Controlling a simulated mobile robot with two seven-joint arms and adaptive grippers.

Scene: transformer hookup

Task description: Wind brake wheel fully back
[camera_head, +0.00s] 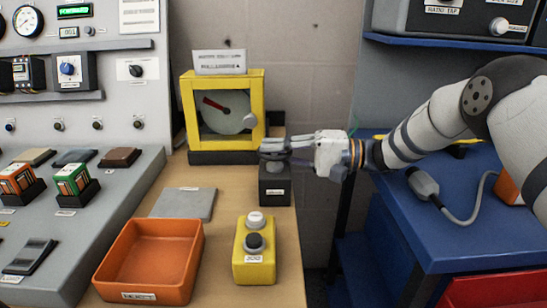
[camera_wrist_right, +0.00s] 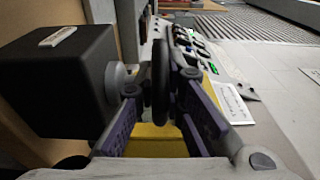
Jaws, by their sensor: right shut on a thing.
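The brake unit is a small black box (camera_head: 276,188) with a pale label, at the back right of the wooden bench. In the wrist view the black box (camera_wrist_right: 62,80) fills the left side, and its dark wheel (camera_wrist_right: 161,72) stands out from it on a short grey shaft. My right gripper (camera_head: 270,148) comes in from the right, over the top of the box. In the wrist view its two fingers (camera_wrist_right: 160,98) lie on both sides of the wheel rim, shut on it. The wheel is mostly hidden by the fingers in the head view. My left gripper is not in view.
A yellow-framed gauge (camera_head: 225,113) with a red pointer stands just behind the brake box. An orange tray (camera_head: 150,292), a grey plate (camera_head: 183,203) and a yellow two-button box (camera_head: 254,264) lie in front. A blue shelf unit (camera_head: 450,230) stands right of a gap.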

